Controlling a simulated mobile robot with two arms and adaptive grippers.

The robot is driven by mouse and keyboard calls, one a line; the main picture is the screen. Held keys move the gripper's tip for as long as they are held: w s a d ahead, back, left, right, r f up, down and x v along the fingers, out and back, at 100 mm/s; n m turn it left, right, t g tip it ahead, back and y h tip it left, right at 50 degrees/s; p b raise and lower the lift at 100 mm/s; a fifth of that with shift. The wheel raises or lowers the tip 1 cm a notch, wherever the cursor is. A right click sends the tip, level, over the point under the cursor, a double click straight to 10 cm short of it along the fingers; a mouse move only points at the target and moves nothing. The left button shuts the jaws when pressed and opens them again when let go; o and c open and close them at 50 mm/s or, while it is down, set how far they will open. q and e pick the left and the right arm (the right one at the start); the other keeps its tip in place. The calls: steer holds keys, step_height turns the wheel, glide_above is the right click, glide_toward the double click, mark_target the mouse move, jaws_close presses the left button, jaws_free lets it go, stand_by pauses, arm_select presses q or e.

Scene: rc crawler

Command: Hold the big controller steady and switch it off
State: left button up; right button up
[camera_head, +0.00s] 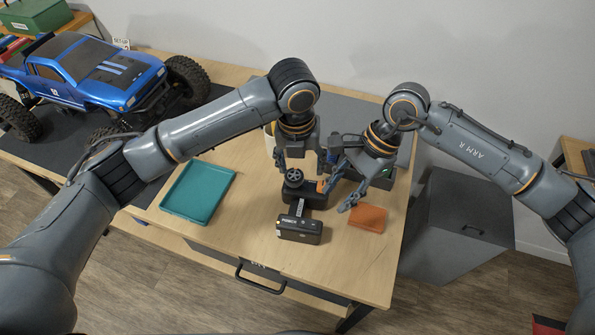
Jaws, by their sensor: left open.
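The big controller (300,229) is black, with a round wheel on its upper part and a block-shaped base towards the table's front. It stands on the wooden table. My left gripper (297,165) points down over the controller's wheel end and is open; I cannot tell whether it touches. My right gripper (337,197) reaches in from the right, beside the controller's upper right side, with its fingers apart. The grippers hide part of the controller's far side, and its switch cannot be made out.
A teal tray (166,208) lies left of the controller. An orange block (367,225) lies close on its right. A blue crawler truck (92,68) stands at the left. A grey cabinet (455,240) is right of the table. The table's front edge is close to the controller.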

mark_target(297, 205)
arm_select(q)
steer(key=shift+m+g+y, duration=0.3)
steer(key=shift+m+g, duration=0.1)
steer(key=shift+m, duration=0.2)
steer(key=f, duration=0.4)
steer(key=s+f, duration=0.1)
steer(key=f, duration=0.4)
steer(key=s+f, duration=0.1)
steer(key=f, duration=0.4)
steer(key=shift+s+a+f, duration=0.1)
steer(key=shift+a+f, duration=0.1)
steer(key=shift+a, duration=0.15)
steer(key=shift+c, duration=0.4)
